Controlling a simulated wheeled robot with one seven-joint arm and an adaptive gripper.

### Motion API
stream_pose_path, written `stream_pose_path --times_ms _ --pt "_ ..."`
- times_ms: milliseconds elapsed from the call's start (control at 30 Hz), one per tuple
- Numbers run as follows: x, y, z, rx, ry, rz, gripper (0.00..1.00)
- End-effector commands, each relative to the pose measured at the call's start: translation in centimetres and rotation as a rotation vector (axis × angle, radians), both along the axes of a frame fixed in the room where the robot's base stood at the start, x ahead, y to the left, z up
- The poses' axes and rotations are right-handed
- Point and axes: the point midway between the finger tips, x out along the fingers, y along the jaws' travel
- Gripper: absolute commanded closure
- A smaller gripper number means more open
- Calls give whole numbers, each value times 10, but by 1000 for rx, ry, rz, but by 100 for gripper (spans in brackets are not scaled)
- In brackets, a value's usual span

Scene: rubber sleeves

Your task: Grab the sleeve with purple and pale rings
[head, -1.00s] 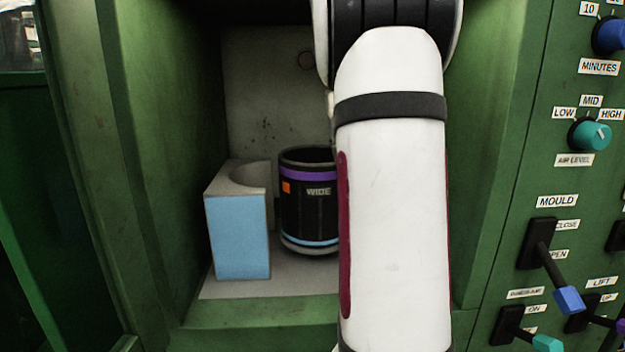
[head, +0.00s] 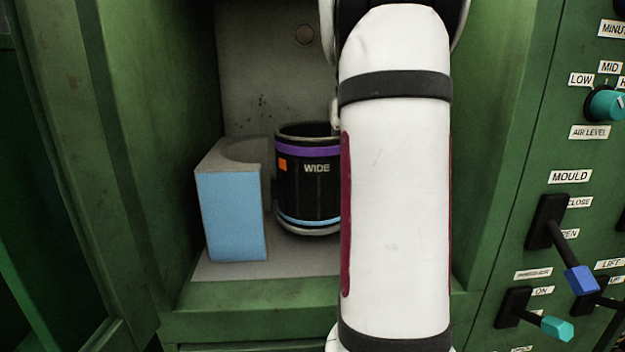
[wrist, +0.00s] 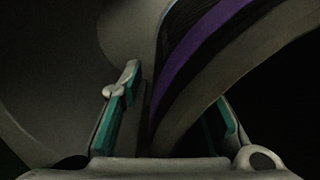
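The sleeve (head: 307,185) is a black cylinder marked WIDE, with a purple ring near its top, a pale blue ring near its bottom and an orange square. It stands upright in the green machine's recess, its right side hidden behind my arm. In the head view my gripper is hidden. In the wrist view my gripper (wrist: 177,85) has its teal-padded fingers apart. The sleeve's rim and purple band (wrist: 205,40) run between them. The right finger is partly hidden behind the rim, and a gap shows beside the left finger. I cannot tell whether either finger touches the wall.
A mould half (head: 231,215) with a pale blue front and a curved hollow stands just left of the sleeve. Green recess walls (head: 165,130) close in on both sides. Levers (head: 560,250) and a teal knob (head: 606,104) stick out on the right panel.

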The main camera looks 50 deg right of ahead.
Motion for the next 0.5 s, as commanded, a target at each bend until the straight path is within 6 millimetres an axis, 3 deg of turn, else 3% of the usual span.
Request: stream_pose_path --times_ms 200,333,500 --pt "0 0 -1 -1 -1 0 70" --pt "0 0 -1 -1 -1 0 97" --pt "0 0 -1 -1 -1 0 100"
